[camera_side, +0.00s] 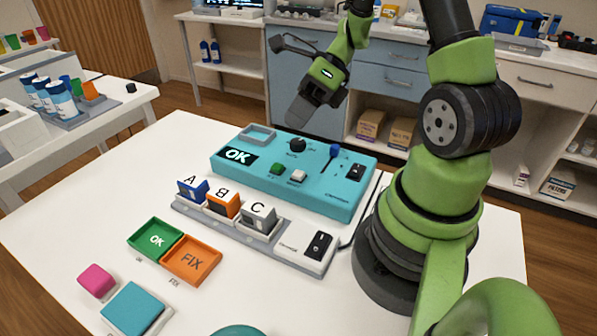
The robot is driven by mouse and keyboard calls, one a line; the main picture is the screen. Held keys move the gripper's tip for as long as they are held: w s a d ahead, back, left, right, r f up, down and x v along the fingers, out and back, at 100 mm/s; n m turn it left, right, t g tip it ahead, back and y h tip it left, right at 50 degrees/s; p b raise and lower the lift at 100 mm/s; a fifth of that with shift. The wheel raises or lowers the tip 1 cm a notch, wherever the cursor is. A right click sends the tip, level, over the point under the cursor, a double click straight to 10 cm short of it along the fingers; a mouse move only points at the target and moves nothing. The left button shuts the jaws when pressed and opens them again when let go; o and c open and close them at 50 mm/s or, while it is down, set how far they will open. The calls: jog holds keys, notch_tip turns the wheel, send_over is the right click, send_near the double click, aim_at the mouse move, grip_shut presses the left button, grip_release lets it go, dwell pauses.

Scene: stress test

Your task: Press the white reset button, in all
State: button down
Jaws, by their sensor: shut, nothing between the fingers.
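The white reset button (298,176) sits on the front part of the teal control box (345,205), to the right of a green button (277,168). Its top shows clear and nothing touches it. My gripper (298,112) hangs above the back of the box, up and away from the button. Its fingers are together and point down to the left, with nothing held between them.
The box also carries a black knob (297,145), a blue-tipped lever (333,152) and a black switch (356,171). Before it stands a grey rack (235,229) with blocks A, B, C. Green (146,252) and orange (205,272) trays lie front left.

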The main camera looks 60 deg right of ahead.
aim_at(298, 171)
jog(key=shift+f, duration=4)
jog(key=shift+f, duration=0.15)
jog(key=shift+f, duration=0.25)
jog(key=shift+f, duration=0.45)
jog(key=shift+r, duration=0.9)
jog(key=shift+r, duration=2.5)
